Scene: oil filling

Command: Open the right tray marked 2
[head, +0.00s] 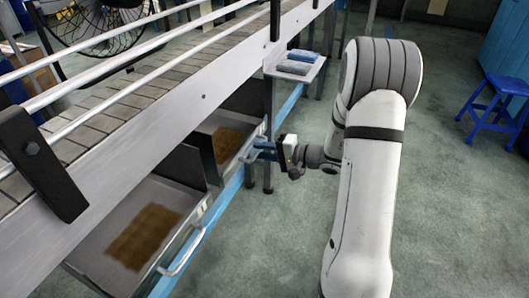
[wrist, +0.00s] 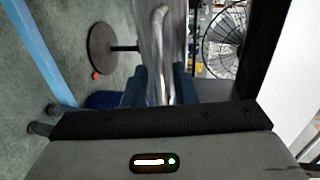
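Two grey metal trays stand pulled out under the conveyor in the head view. The far tray (head: 209,124) shows a brown patch inside, and my gripper is at its handle (head: 249,153). The near tray (head: 98,257) also shows a brown patch and has a free handle (head: 184,252). No number mark is legible on either tray. My gripper (head: 262,150) has blue fingers. In the wrist view, the fingers (wrist: 160,88) lie on both sides of the silver handle (wrist: 160,45), close against it. The fingertip contact is partly hidden.
The conveyor (head: 150,90) with rails runs above the trays. A small white shelf with folded cloths (head: 297,62) is beyond the far tray. A blue stool (head: 495,105) stands at the right. The floor (head: 455,210) right of my arm is clear.

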